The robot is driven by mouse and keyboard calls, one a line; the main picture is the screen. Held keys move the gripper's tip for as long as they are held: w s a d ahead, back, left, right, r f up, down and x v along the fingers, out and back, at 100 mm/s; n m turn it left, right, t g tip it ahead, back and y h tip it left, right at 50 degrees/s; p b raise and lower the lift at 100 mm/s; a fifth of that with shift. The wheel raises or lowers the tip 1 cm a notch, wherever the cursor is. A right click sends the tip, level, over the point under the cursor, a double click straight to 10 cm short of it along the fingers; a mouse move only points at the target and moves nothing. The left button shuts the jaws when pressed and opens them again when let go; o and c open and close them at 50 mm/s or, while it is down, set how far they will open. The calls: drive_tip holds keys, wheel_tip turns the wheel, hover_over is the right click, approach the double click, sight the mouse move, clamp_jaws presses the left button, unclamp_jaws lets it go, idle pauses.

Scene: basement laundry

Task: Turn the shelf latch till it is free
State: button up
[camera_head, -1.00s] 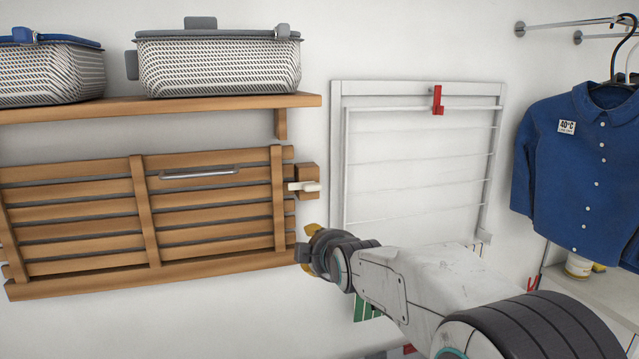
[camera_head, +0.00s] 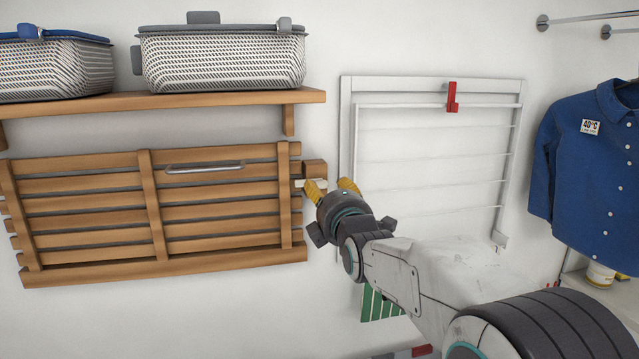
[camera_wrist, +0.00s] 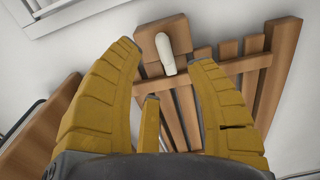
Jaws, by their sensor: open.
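The shelf latch (camera_wrist: 165,55) is a small off-white lever on a wooden block (camera_wrist: 152,30) fixed to the wall. In the head view, the block (camera_head: 314,168) sits at the right end of the folded slatted shelf (camera_head: 149,205). In the wrist view, the lever reaches from the block toward the slats' edge. My gripper (camera_head: 331,188) has its yellow fingers spread in front of the block. In the wrist view, the lever shows in the gap between the fingertips, with no clear contact. In the head view, a finger hides part of the lever.
Above the slats, a fixed wooden shelf (camera_head: 165,102) holds a grey-lidded basket (camera_head: 220,62) and a blue-lidded basket (camera_head: 50,72). A white drying rack (camera_head: 435,165) with a red clip (camera_head: 452,97) hangs right of the block. A blue shirt (camera_head: 595,165) hangs farther right.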

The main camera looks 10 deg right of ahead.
sight(321, 185)
drive_tip(key=shift+w+p, duration=1.6)
drive_tip(key=shift+w, duration=2)
drive_tip(key=shift+o, duration=0.2)
clamp_jaws()
